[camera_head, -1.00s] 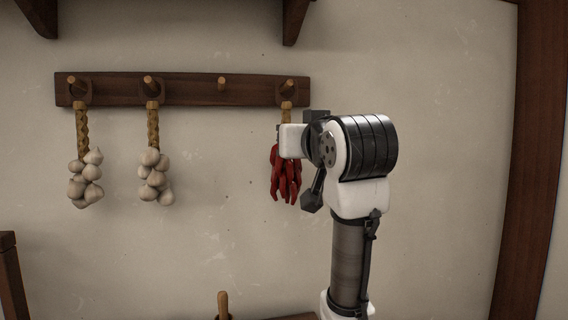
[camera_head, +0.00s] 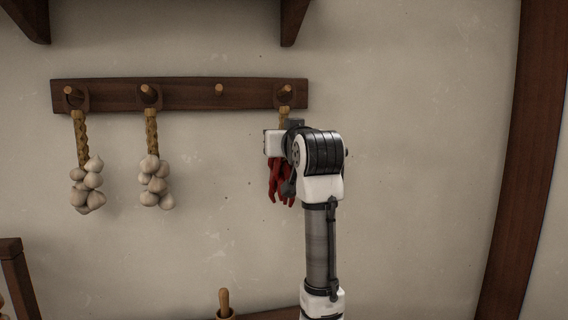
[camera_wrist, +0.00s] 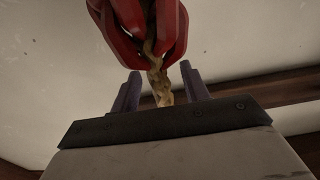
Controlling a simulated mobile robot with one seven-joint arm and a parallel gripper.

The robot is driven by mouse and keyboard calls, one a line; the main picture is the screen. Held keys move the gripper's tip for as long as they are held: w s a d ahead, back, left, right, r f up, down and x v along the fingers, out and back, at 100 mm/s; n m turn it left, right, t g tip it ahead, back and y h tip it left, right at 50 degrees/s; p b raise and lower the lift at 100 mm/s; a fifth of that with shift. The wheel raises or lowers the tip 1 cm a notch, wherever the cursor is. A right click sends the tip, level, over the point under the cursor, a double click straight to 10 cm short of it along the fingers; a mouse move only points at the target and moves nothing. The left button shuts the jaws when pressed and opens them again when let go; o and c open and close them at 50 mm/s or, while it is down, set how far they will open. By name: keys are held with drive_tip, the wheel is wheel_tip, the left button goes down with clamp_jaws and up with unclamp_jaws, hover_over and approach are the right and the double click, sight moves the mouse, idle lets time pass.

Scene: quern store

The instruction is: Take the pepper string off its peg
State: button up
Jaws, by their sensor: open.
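The pepper string hangs by its loop on the rightmost peg (camera_head: 286,90) of the dark wall rail. Its red peppers (camera_head: 277,181) show below my gripper (camera_head: 272,143), which hides much of its upper part in the head view. In the wrist view the red peppers (camera_wrist: 142,30) are at the top, and the braided cord (camera_wrist: 158,78) runs down between the two fingers of my gripper (camera_wrist: 160,90). The fingers are open, one on each side of the cord, with gaps showing. The wrist mount hides the cord's far end.
Two garlic braids (camera_head: 86,184) (camera_head: 155,182) hang on the two left pegs. The third peg (camera_head: 219,90) is bare. A shelf with brackets (camera_head: 296,22) is above the rail (camera_head: 185,95). A wooden handle (camera_head: 224,300) stands below. The wall to the right is clear.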

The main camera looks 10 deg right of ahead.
clamp_jaws()
drive_tip(key=shift+r, duration=0.1)
idle(0.5)
drive_tip(key=shift+r+b, duration=0.45)
drive_tip(key=shift+b, duration=0.05)
drive_tip(key=s+r+b, duration=0.1)
drive_tip(key=s+b, duration=0.5)
drive_tip(key=s, duration=1.2)
drive_tip(key=shift+r, duration=0.3)
